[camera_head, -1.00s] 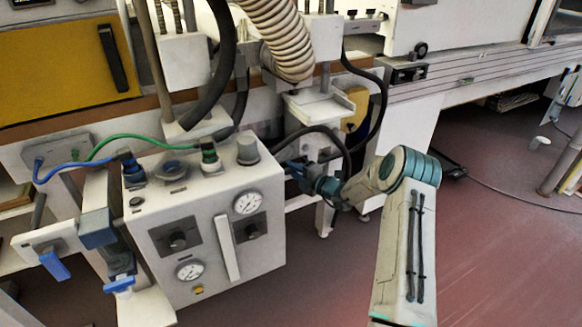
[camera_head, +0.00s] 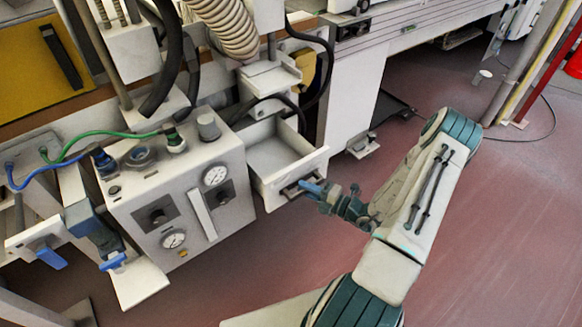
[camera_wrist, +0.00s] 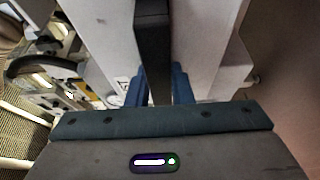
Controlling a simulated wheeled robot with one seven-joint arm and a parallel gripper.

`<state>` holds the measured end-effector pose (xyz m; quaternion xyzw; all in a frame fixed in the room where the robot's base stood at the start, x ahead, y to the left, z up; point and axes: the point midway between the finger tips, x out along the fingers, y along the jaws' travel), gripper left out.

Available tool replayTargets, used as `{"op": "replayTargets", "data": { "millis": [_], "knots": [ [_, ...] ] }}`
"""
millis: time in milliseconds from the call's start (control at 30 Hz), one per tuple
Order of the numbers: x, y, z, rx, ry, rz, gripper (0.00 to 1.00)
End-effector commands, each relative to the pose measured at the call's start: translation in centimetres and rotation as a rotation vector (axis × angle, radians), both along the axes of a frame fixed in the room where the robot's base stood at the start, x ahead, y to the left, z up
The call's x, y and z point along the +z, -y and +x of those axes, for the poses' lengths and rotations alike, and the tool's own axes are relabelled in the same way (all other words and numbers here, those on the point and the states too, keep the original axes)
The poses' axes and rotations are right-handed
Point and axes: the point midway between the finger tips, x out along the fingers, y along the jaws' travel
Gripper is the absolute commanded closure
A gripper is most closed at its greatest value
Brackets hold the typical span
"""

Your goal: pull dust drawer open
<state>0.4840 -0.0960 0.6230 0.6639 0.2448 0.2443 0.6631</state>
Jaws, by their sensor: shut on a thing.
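The dust drawer (camera_head: 277,158) is a white open-topped box, and it stands pulled out from under the machine to the right of the control box. A dark handle (camera_head: 298,187) sits on its front face. My gripper (camera_head: 312,187) is at the drawer front with its blue fingers on the handle. In the wrist view the dark handle bar (camera_wrist: 153,50) runs between the two blue fingers (camera_wrist: 158,88), which are shut on it. The drawer's inside looks empty.
The white control box (camera_head: 180,195) with gauges, knobs and hoses stands just left of the drawer. A ribbed hose (camera_head: 222,28) hangs above. A white cabinet leg (camera_head: 348,95) is behind right. The red floor in front is clear.

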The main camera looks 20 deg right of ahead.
Motion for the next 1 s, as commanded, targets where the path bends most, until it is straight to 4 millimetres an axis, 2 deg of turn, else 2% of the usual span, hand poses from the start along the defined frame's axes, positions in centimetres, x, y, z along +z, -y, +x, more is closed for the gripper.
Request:
{"op": "replayTargets", "data": {
  "millis": [100, 300, 767, 800, 867, 1000],
  "knots": [
    [0.2, 0.8, -2.2, -0.002, 0.000, 0.003, 1.00],
    [0.1, 1.4, -4.3, 0.001, 0.002, 0.003, 1.00],
    [0.0, 1.6, -4.9, 0.002, 0.002, 0.001, 1.00],
    [0.0, 1.6, -4.9, 0.002, 0.002, 0.001, 0.75],
    [0.0, 1.6, -4.9, 0.002, 0.001, 0.000, 0.58],
    [0.0, 1.6, -4.9, 0.001, 0.001, 0.000, 0.58]
  ]
}}
